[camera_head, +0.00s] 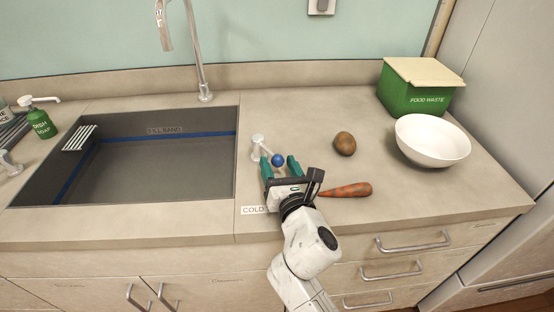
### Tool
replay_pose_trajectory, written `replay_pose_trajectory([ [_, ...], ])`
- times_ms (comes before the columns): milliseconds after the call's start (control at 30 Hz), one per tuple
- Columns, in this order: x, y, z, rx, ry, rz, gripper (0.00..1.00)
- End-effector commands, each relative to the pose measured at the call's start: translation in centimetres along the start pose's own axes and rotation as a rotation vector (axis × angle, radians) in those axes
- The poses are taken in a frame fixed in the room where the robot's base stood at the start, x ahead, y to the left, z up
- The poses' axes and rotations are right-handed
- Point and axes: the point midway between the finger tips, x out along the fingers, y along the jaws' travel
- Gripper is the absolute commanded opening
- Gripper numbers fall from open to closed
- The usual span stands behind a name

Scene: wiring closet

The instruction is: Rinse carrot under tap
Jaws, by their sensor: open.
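The orange carrot (347,190) lies on the counter right of my gripper, its thin end close to the gripper's body; dark patches show on it. The tap (198,55) rises behind the sink's right rear corner, its spout end (164,28) hanging over the sink side. No water shows at the spout. The cold tap handle (258,146) stands right of the sink with a blue ball knob (278,160). My gripper (279,162) is open, its green fingers on either side of the blue knob. I cannot tell whether they touch it. The sink basin (170,175) looks empty.
A brown potato (344,144), a white bowl (432,140) and a green food waste bin (416,96) stand on the right counter. A dish soap bottle (41,124) and another handle (9,164) are at the left. A "COLD" label (253,210) lies near the front edge.

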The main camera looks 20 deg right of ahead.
Motion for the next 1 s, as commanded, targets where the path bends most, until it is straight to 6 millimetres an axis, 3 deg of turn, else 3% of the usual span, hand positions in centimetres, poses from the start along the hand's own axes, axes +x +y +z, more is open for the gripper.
replay_pose_trajectory([
  [200,1.8,-0.1,0.0,0.0,0.0,-0.002,0.58],
  [500,1.9,-0.1,0.0,0.0,0.001,-0.001,0.58],
  [1000,1.9,-0.1,0.0,0.0,0.001,-0.001,0.11],
])
